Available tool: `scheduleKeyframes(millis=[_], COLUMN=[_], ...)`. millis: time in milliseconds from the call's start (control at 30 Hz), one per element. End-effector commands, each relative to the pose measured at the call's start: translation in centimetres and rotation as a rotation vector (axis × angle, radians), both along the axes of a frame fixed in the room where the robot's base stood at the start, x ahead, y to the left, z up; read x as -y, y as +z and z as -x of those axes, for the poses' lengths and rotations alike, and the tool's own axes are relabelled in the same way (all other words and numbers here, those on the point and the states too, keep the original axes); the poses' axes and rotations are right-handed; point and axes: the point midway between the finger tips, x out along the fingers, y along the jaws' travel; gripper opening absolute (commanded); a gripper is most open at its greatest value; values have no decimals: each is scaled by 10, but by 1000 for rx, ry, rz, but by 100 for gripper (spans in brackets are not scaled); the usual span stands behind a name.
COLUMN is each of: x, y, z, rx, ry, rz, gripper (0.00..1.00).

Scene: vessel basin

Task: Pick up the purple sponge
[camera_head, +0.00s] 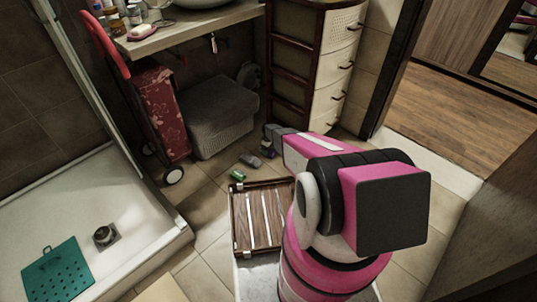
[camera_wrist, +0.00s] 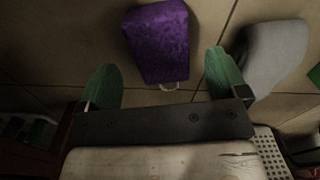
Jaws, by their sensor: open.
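The purple sponge (camera_wrist: 158,42) lies on the tiled floor at the top middle of the wrist view, with a small pale loop at its lower edge. In the head view a bit of purple (camera_head: 269,153) shows below my gripper, mostly hidden by it. My gripper (camera_wrist: 161,62) is open, its two green-tipped fingers spread apart and empty. The sponge lies ahead of the gap between them; I cannot tell how far below the fingertips it is.
A grey object (camera_wrist: 275,55) lies close beside the right finger. A green item (camera_head: 237,175) lies on the floor nearby. A lidded laundry basket (camera_head: 217,130), a red cart (camera_head: 160,115), a drawer unit (camera_head: 333,75) and a slatted wooden mat (camera_head: 241,225) surround the spot.

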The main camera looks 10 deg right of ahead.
Motion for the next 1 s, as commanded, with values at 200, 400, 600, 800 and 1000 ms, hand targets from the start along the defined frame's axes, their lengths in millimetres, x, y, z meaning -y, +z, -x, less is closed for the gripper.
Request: scheduleKeyframes(millis=[200,400,600,800,1000], x=[-1,-1,-1,-1,-1], y=[-30,-32,-32,-32,-29], z=[0,2,2,2,2], rx=[0,0,0,0,0], ry=[0,0,0,0,0], rz=[0,0,0,0,0], gripper=[92,92,43,38,38])
